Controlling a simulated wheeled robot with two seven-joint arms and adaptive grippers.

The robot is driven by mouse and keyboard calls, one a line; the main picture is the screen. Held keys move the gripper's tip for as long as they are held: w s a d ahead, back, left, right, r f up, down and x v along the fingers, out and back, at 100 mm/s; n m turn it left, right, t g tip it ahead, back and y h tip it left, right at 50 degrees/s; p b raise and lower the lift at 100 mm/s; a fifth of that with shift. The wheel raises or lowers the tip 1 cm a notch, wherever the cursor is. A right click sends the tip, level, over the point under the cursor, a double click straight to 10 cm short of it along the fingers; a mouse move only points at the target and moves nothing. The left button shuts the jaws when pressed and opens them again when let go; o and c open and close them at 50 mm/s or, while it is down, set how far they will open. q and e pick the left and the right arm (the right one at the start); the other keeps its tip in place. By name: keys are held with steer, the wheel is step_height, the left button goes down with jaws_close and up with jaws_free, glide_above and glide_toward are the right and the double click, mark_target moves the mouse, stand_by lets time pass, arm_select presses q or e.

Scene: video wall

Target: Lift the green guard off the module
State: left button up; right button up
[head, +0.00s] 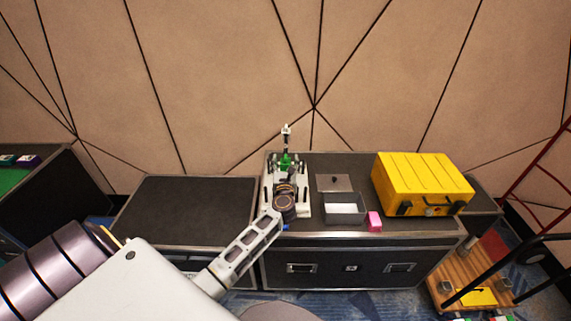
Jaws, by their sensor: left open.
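A small green piece (287,160), apparently the guard, shows at the back of a white module or fixture (302,203) on the dark case. A thin upright part with a pale top (286,131) rises behind the green piece. My left arm reaches in from the lower left, and its wrist covers much of the white fixture. My left gripper (288,173) is open, at or just in front of the green piece. It is small and dark here, so I cannot tell whether it touches the green piece. My right gripper is not in view.
On the same case (400,226) are a grey open tray (344,221), a flat grey plate with a dark knob (334,184), a pink block (374,221) and a yellow toolbox (420,180). A lower case top (185,205) at left is clear. A red-framed cart stands right.

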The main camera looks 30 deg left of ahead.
arm_select(q)
steer(key=shift+w+a, duration=0.1)
steer(key=shift+w, duration=0.05)
steer(key=shift+c, duration=0.3)
steer(key=c, duration=0.9)
